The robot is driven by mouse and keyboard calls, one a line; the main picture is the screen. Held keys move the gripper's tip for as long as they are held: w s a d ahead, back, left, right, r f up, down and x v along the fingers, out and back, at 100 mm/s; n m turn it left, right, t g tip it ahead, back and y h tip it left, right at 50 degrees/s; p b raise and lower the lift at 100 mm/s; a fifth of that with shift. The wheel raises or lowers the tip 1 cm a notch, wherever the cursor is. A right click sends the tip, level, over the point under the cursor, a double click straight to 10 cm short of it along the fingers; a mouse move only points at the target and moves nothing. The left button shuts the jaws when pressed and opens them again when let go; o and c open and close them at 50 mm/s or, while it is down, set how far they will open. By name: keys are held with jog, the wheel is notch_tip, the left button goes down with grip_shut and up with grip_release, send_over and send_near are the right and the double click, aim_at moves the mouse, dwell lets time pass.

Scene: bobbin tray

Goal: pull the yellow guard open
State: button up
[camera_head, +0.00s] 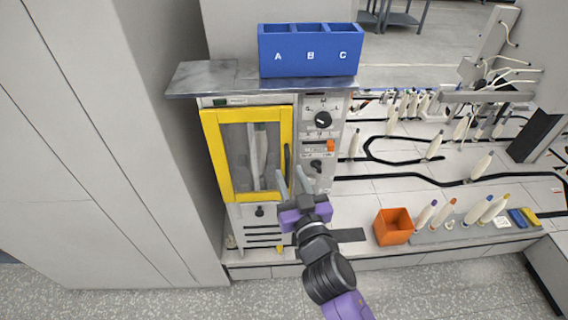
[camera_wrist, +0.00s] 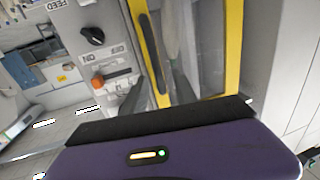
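The yellow guard (camera_head: 216,160) is a yellow-framed door with a clear window on the front of a grey machine. It looks shut, and a pale upright shape shows behind the window. A dark vertical handle (camera_head: 288,158) runs along its right side. In the wrist view the guard's frame (camera_wrist: 235,45) and the handle (camera_wrist: 151,55) show up close. My gripper (camera_head: 290,178) is at the lower end of the handle. Its fingers (camera_wrist: 157,85) are apart, with the handle showing between them and nothing gripped. I cannot tell whether the fingertips touch the guard.
Right of the guard is a panel with dark knobs (camera_head: 323,120) and an orange switch (camera_head: 331,146). A blue A-B-C bin (camera_head: 310,68) stands on the metal top. An orange box (camera_head: 393,227) and several bobbins are at the right. A tall grey cabinet is at the left.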

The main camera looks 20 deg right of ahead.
aim_at(288, 168)
jog(key=shift+w+d, duration=0.2)
jog(key=shift+w, duration=0.8)
jog(key=shift+w+d, duration=0.15)
jog(key=shift+w, duration=0.8)
grip_shut()
